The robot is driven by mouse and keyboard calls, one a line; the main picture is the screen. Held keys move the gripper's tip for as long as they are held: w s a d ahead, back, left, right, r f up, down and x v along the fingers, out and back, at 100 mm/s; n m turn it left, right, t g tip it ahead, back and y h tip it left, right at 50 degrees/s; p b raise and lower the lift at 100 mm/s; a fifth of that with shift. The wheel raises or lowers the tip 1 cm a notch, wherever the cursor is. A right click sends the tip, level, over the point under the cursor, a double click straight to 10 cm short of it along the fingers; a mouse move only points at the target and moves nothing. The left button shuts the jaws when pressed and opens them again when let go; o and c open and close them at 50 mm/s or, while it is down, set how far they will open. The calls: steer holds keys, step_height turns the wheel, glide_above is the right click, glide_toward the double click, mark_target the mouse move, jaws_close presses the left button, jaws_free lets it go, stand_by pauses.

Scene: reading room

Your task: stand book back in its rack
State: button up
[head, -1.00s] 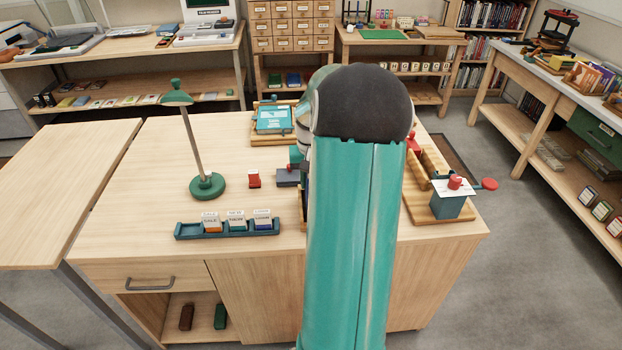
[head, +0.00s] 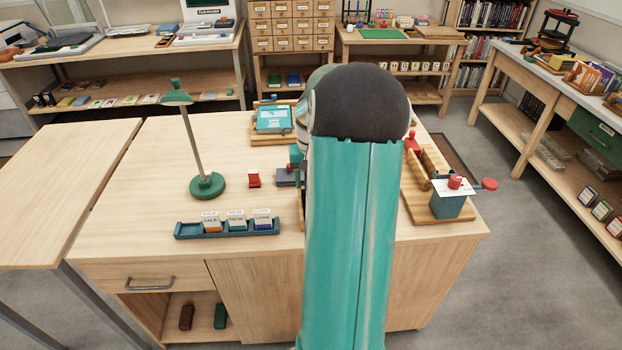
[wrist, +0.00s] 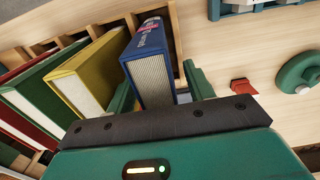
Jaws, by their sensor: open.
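A blue book (wrist: 151,45) with white lettering on its spine is between my gripper's (wrist: 160,78) two green fingers in the wrist view. The fingers are open, one on each side of the book, and whether either touches it I cannot tell. The book is at the right end of a wooden rack (wrist: 176,28); its lower part is hidden, so how deep it sits is unclear. To its left, a yellow book (wrist: 88,75), a green book (wrist: 48,92) and a red book (wrist: 22,125) stand in the rack. In the head view my arm hides the gripper and most of the rack.
A green lamp (head: 207,186), a small red block (head: 254,178) and a blue card tray (head: 228,230) stand left of my arm. A wooden stand with a stamp device (head: 447,203) is on the right. The table's left part is clear.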

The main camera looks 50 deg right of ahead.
step_height(320, 180, up, 14)
stand_by(0.6)
steer(key=shift+a, duration=0.1)
stand_by(0.4)
steer(key=w+a+r+n+t+h, duration=0.1)
steer(key=a+r+n, duration=0.15)
steer(key=a, duration=0.85)
steer(key=w+a+r+n+t, duration=0.1)
steer(key=w+a+r+n, duration=0.15)
steer(key=a, duration=0.75)
steer(key=s+a+f+n+t, duration=0.1)
steer(key=s+a, duration=0.2)
steer(key=a, duration=0.3)
steer(key=s+a+n+t, duration=0.1)
steer(key=s+a+n, duration=0.1)
steer(key=s+a, duration=0.2)
steer(key=s+a+f+n+t+y, duration=0.1)
steer(key=s+a, duration=0.3)
steer(key=a, duration=0.6)
steer(key=shift+f+n+t, duration=0.3)
steer(key=shift+f+n, duration=0.05)
steer(key=shift+n, duration=0.05)
steer(key=shift+s+a, duration=0.1)
